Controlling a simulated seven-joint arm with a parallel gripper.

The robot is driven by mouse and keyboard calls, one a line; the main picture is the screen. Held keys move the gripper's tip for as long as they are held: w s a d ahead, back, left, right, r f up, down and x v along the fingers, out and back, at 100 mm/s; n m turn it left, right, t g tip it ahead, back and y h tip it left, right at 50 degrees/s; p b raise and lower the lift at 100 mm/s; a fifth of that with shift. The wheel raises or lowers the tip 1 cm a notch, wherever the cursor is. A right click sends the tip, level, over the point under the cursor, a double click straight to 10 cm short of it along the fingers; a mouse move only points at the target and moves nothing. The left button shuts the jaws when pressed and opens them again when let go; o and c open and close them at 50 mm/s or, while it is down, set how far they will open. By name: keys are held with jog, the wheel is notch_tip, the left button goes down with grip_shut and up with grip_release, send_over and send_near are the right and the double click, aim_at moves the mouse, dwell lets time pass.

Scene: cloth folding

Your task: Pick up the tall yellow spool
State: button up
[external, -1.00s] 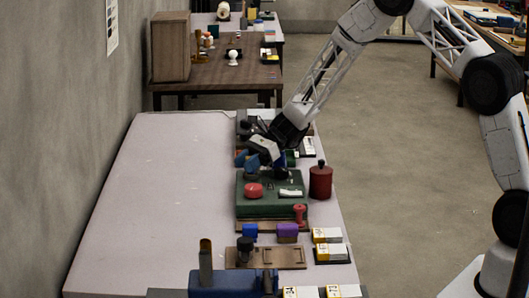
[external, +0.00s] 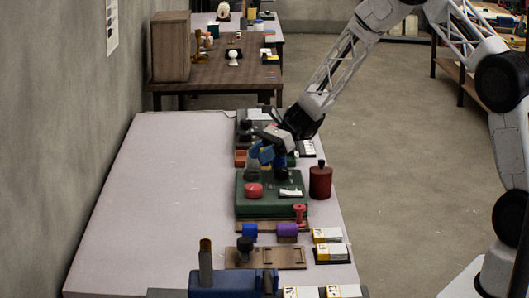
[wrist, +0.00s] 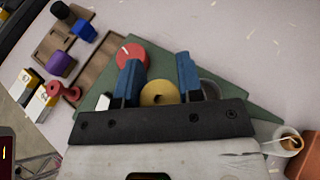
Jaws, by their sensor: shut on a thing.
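The gripper's edge hides the spool's lower side. In the external view my gripper (external: 267,156) is tilted above the far end of the green case (external: 243,208). The yellow spool cannot be made out there, and I cannot tell whether it is clear of the surface below.
A red disc (wrist: 132,57) lies on the green case close beside the fingers. A dark red canister (external: 320,182) stands right of the case. A red spool (external: 299,213), blue block (external: 250,232) and purple block (external: 287,231) are nearer. The table's left side (external: 160,220) is clear.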

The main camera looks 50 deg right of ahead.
jog(key=s+d+r, duration=0.1)
jog(key=s, duration=0.9)
jog(key=shift+s+d, duration=0.4)
jog(key=shift+w, duration=0.15)
